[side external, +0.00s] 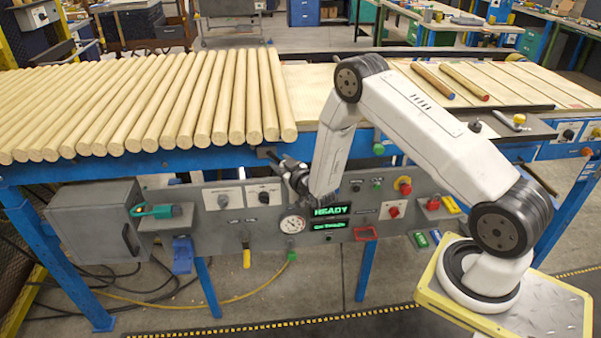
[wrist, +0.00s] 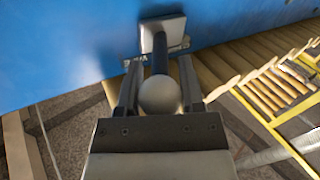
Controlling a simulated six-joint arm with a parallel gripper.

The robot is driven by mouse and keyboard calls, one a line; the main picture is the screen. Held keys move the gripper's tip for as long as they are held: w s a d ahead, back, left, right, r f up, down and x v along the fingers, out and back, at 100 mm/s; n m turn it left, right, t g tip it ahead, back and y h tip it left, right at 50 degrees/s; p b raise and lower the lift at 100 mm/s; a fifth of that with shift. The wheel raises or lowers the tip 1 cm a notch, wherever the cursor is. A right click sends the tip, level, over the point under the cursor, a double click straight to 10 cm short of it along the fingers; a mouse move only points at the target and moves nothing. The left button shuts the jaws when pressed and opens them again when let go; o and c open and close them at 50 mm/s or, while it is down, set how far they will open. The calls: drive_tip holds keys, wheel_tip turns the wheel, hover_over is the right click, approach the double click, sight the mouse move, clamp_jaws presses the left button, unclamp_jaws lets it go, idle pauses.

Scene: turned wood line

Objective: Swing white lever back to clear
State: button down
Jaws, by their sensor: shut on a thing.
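The white lever shows in the wrist view as a pale round knob (wrist: 159,96) on a short dark shaft. The shaft runs up to a light square plate (wrist: 162,31) against a blue beam (wrist: 60,50). My gripper (wrist: 158,80) has one finger on each side of the knob and shaft and is shut on the lever. In the side view my gripper (side external: 285,172) is at the front blue rail, below the ends of the wooden rods. The knob cannot be made out there, and my gripper hides most of that spot.
Pale wooden rods (side external: 190,100) lie in a row above the rail, left of my gripper. A control panel (side external: 225,205) with a gauge (side external: 292,224) and green displays (side external: 331,211) is just below. Two loose rods (side external: 432,82) lie on the bench at right.

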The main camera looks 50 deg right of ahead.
drive_tip(key=shift+a+h, duration=0.2)
drive_tip(key=shift+h, duration=0.1)
drive_tip(key=shift+w+a+m+g+h, duration=0.15)
drive_tip(key=shift+a+m+g+h, duration=0.2)
drive_tip(key=shift+m+h, duration=0.25)
drive_tip(key=shift+w+a+m+g+h, duration=0.15)
drive_tip(key=shift+a+m+g+h, duration=0.15)
drive_tip(key=shift+m+h, duration=0.3)
drive_tip(key=w+a+m+g+h, duration=0.4)
drive_tip(key=w+m+g+h, duration=0.1)
drive_tip(key=m+g+h, duration=0.1)
drive_tip(key=shift+g+h, duration=0.55)
drive_tip(key=shift+h, duration=0.25)
drive_tip(key=shift+w, duration=0.15)
drive_tip(key=shift+c, duration=1.2)
unclamp_jaws()
